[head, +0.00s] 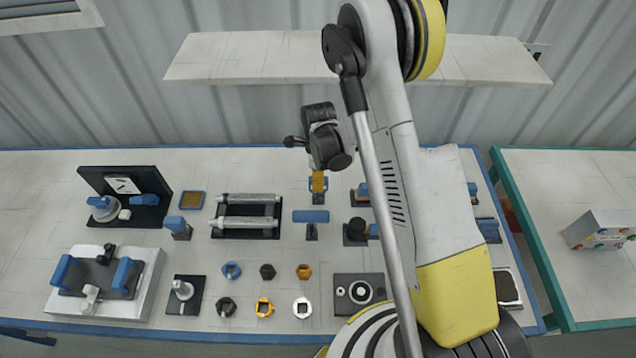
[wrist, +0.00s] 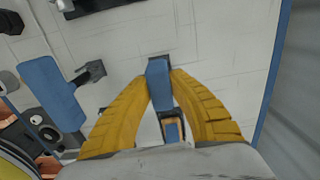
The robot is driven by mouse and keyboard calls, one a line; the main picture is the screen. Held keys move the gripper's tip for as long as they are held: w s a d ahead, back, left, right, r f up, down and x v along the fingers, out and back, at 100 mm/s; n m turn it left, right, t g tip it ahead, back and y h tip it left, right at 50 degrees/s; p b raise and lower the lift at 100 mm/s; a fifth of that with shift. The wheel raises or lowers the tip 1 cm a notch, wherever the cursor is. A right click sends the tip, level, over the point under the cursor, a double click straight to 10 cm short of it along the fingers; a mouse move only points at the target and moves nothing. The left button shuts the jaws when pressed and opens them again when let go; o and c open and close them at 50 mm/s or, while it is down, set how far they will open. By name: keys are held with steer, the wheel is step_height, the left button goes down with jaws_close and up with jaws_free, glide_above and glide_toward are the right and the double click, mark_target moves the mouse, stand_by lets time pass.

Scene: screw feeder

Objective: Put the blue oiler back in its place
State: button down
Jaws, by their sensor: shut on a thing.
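My gripper (wrist: 158,75) has its yellow fingers closed around a small upright blue piece, which appears to be the blue oiler (wrist: 158,88). A dark part shows at its far end in the wrist view. In the head view my gripper (head: 318,182) is low over the back middle of the table, and only slivers of blue show around the fingers. I cannot tell whether the held piece touches the table. Its place cannot be made out with certainty.
A blue-topped stand (head: 311,216) is just in front of my gripper and shows left in the wrist view (wrist: 50,93). A rack with two grey rollers (head: 247,209) lies left. Several coloured nuts (head: 264,307) lie in front. A shelf (head: 260,58) hangs behind.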

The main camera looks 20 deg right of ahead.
steer(key=shift+f, duration=0.3)
steer(key=shift+f, duration=0.2)
steer(key=c, duration=1.3)
jaws_free()
steer(key=shift+r, duration=0.15)
